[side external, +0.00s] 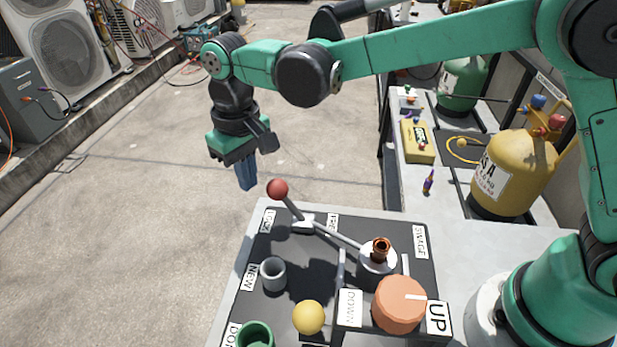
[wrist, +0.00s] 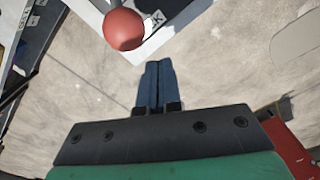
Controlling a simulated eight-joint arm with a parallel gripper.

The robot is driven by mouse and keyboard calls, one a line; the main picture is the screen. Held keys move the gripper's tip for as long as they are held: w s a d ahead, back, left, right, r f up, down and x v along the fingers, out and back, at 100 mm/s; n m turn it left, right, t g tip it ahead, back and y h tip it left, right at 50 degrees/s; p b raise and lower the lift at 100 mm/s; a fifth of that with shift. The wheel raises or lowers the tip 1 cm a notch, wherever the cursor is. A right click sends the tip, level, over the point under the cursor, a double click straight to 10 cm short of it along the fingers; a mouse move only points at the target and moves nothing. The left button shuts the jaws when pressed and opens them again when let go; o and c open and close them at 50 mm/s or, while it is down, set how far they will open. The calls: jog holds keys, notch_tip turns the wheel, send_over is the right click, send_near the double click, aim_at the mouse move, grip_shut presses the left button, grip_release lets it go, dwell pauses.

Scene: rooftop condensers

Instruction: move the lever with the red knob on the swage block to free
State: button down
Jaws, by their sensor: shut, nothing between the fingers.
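The red knob (side external: 278,189) tops a grey lever (side external: 292,207) that rises tilted from a white pivot on the swage block (side external: 377,262)'s board. In the wrist view the red knob (wrist: 124,29) is above and left of the closed fingertips (wrist: 158,66).
The board (side external: 237,310) also carries a grey cup (side external: 272,274), a green cup (side external: 256,335), a yellow ball (side external: 308,317) and an orange dial (side external: 399,304) between DOWN and UP labels. A yellow gas cylinder (side external: 510,175) stands behind at right. Open concrete floor lies left.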

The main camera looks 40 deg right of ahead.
jog(key=shift+d, duration=0.1)
jog(key=shift+s+d, duration=0.6)
jog(key=shift+s, duration=0.05)
jog(key=shift+w+a, duration=0.15)
dwell(0.4)
notch_tip(320, 180, up, 7)
jog(key=shift+w+a, duration=0.3)
dwell(0.7)
jog(key=shift+d, duration=0.1)
